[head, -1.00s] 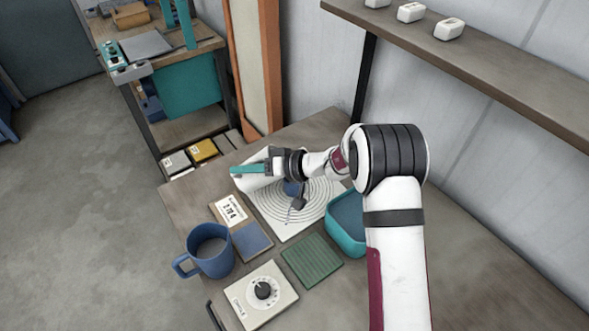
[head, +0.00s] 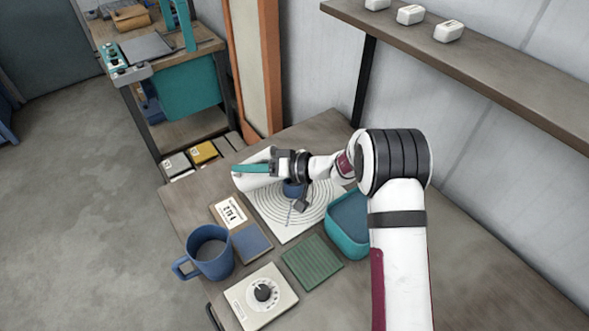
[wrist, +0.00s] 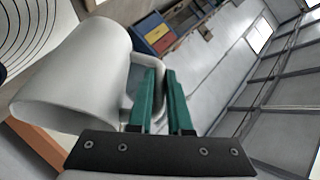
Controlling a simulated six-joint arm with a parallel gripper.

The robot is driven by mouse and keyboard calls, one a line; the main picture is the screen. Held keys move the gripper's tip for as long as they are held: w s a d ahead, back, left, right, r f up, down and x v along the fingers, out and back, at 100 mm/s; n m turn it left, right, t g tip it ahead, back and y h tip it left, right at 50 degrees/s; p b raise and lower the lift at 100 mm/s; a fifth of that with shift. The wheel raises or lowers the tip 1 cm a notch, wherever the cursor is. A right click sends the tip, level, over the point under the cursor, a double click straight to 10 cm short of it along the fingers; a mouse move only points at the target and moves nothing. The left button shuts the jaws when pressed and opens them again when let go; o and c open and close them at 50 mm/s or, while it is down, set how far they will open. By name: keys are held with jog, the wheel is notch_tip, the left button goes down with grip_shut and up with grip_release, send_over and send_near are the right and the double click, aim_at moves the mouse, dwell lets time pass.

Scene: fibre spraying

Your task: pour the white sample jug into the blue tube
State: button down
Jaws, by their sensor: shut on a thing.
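The white sample jug (wrist: 75,80) fills the left of the wrist view, tipped well over, with its handle at my gripper's teal fingers (wrist: 160,80). My gripper (head: 254,168) is shut on the jug's handle. In the head view the white jug (head: 252,182) is partly hidden by the gripper and is above the far left side of the ringed white board. The blue tube (head: 292,189) is on the board, just below and right of the gripper, and is partly covered by my arm. I cannot tell whether anything flows from the jug.
The ringed white board (head: 283,232) lies under my arm. A teal bin (head: 346,241) is at its right. A blue mug (head: 210,263), a dial box (head: 261,296), a green pad (head: 313,261) and a label card (head: 230,211) are nearer.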

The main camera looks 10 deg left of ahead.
aim_at(258, 160)
jog(key=shift+w+d+r+m+y+b, duration=0.15)
jog(key=shift+d+r+y+b, duration=0.25)
jog(key=shift+r+y+b, duration=0.15)
jog(key=shift+w+d+r+m+y+b, duration=0.1)
jog(key=shift+d+r+m+y+b, duration=0.05)
jog(key=shift+d+r+y+b, duration=0.4)
dwell(1.4)
jog(key=shift+w+d+r+y+b, duration=0.1)
jog(key=shift+d+y+b, duration=0.25)
jog(key=shift+b, duration=0.3)
dwell(0.4)
jog(key=shift+w+d+r+y, duration=0.15)
jog(key=shift+d+r+y, duration=0.15)
jog(key=shift+d+y, duration=0.2)
dwell(1.2)
